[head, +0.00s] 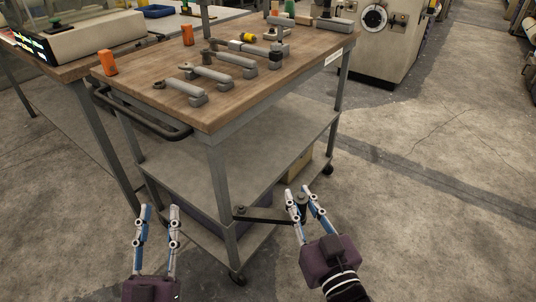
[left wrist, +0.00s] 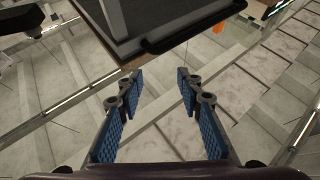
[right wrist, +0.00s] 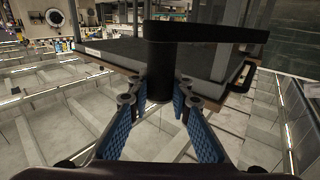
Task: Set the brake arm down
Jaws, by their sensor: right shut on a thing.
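The brake arm (head: 264,214) is a dark flat bar with a round boss at each end. My right gripper (head: 298,192) is shut on the boss at its right end and holds it in the air in front of the cart, below the height of its top. In the right wrist view the dark boss (right wrist: 159,75) stands between the fingertips, and the bar (right wrist: 215,32) reaches right. My left gripper (head: 159,210) is open and empty, left of the cart's near leg; its spread fingers also show in the left wrist view (left wrist: 157,88).
The cart's wooden top (head: 250,92) carries several grey lever parts (head: 208,74) and orange cylinders (head: 109,63). Its near corner is bare. A black handle (head: 150,122) sticks out at the left. The lower shelf (head: 190,165) is mostly clear. Open floor lies right.

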